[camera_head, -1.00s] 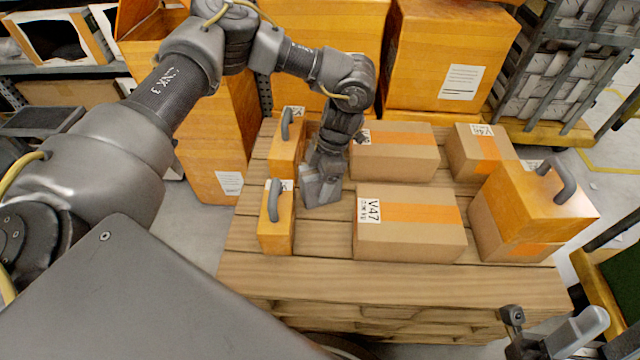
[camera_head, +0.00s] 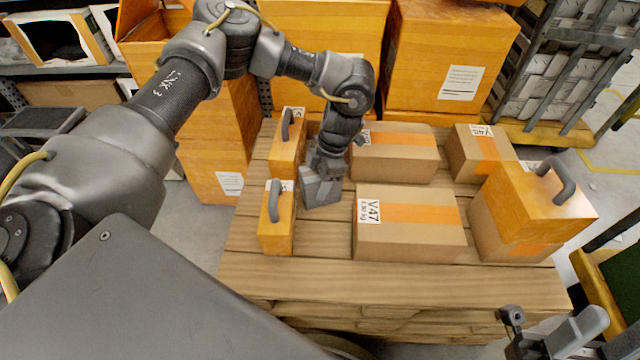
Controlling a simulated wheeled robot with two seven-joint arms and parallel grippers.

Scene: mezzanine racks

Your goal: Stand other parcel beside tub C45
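My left gripper (camera_head: 322,190) points down at the pallet, between two orange tubs and the cardboard parcels; whether its fingers are apart is unclear. The near tub (camera_head: 275,238) and far tub (camera_head: 285,158) stand upright with grey handles; their labels are too hidden to read, so I cannot tell which is C45. Parcel V47 (camera_head: 410,240) lies flat, with an orange tape band, right of the gripper. Another taped parcel (camera_head: 400,160) lies behind it, its label partly covered by my arm. My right gripper (camera_head: 555,335) is partly in view at bottom right, its opening unclear.
A third handled orange tub (camera_head: 535,200) sits on a cardboard parcel (camera_head: 500,235) at right. A smaller parcel (camera_head: 480,150) lies at back right. The wooden pallet (camera_head: 380,280) has a bare front strip. Large orange boxes (camera_head: 435,60) stand behind, with a rack cart (camera_head: 560,80) beyond.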

